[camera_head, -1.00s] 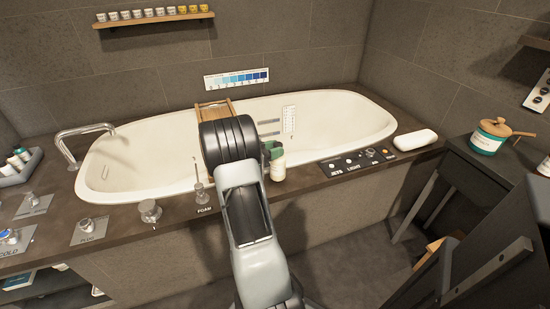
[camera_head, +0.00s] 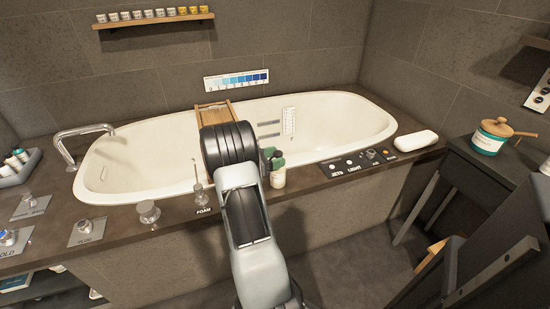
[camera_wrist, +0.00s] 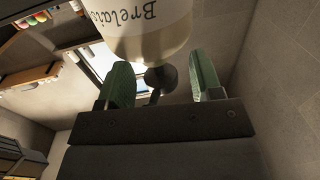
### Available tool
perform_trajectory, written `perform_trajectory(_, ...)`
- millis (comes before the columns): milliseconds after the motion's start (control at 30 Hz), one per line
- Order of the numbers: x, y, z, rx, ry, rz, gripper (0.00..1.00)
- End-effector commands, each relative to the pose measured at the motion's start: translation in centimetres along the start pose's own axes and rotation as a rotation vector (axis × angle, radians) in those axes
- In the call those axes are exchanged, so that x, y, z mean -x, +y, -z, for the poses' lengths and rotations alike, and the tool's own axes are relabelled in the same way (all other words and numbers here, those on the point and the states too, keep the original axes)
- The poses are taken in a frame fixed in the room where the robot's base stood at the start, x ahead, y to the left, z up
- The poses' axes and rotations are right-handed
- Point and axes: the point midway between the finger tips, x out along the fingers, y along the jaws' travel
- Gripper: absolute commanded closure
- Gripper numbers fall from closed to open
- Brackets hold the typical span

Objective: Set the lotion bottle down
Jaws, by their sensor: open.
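The lotion bottle (camera_head: 278,178) is pale with a dark pump top and appears to stand upright on the dark front ledge of the tub, right of the FOAM label. In the wrist view the bottle (camera_wrist: 145,25) shows upside down with part of its label. My gripper (camera_head: 273,159) is at the bottle's top. In the wrist view my gripper (camera_wrist: 160,80) is open, its green fingers spread either side of the pump top with gaps. My arm hides part of the ledge left of the bottle.
The white bathtub (camera_head: 340,124) lies behind the bottle, with a wooden rack (camera_head: 213,112) across it. A control panel (camera_head: 358,163) and a white bar-shaped object (camera_head: 416,140) are to the right. Metal knobs (camera_head: 148,211) stand to the left. Bare ledge lies just right of the bottle.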

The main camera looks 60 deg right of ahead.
Motion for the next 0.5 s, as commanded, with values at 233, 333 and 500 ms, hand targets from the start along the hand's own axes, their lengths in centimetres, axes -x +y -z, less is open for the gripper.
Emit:
perform_trajectory(233,0.0,0.0,0.5,-0.001,0.0,0.0,0.41)
perform_trajectory(333,1.2,-0.1,0.5,0.001,0.0,0.004,0.41)
perform_trajectory(500,4.5,-0.1,0.6,0.002,0.0,0.006,0.41)
